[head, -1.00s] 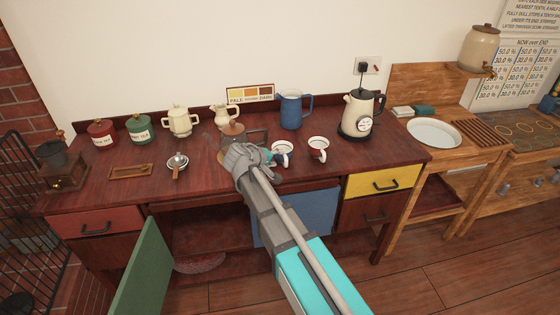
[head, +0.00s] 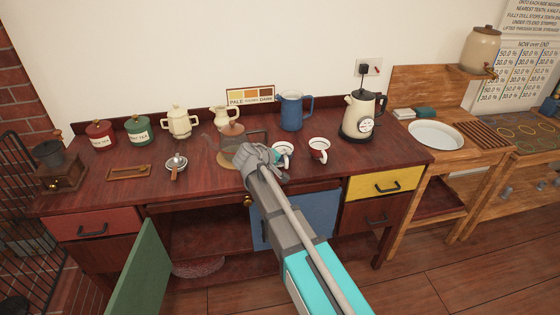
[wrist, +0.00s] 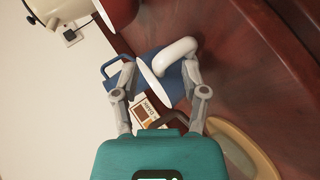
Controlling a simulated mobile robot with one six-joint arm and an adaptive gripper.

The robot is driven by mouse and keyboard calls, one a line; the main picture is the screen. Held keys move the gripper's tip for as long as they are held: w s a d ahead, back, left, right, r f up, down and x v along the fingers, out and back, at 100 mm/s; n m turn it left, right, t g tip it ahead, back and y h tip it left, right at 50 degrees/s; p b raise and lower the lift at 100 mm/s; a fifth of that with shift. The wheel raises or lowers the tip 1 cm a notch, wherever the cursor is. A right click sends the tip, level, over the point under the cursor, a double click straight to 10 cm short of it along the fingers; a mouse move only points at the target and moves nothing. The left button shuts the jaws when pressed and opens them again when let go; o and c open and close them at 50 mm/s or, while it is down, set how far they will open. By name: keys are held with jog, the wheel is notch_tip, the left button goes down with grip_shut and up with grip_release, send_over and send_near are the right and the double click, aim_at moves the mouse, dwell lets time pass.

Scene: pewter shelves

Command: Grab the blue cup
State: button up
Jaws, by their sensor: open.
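The blue cup (head: 284,148), white inside, stands on the dark red desk (head: 215,182), partly hidden by my gripper (head: 267,157). In the wrist view the cup's white inside (wrist: 153,84) and thick white handle lie between the fingers of my gripper (wrist: 160,76). The fingers are spread, with one on each side of the cup and handle. I cannot tell whether they touch it.
A red cup (head: 319,149) stands just right of the blue one.

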jog(key=shift+b+x, duration=0.3)
jog(key=shift+x, duration=0.7)
grip_shut()
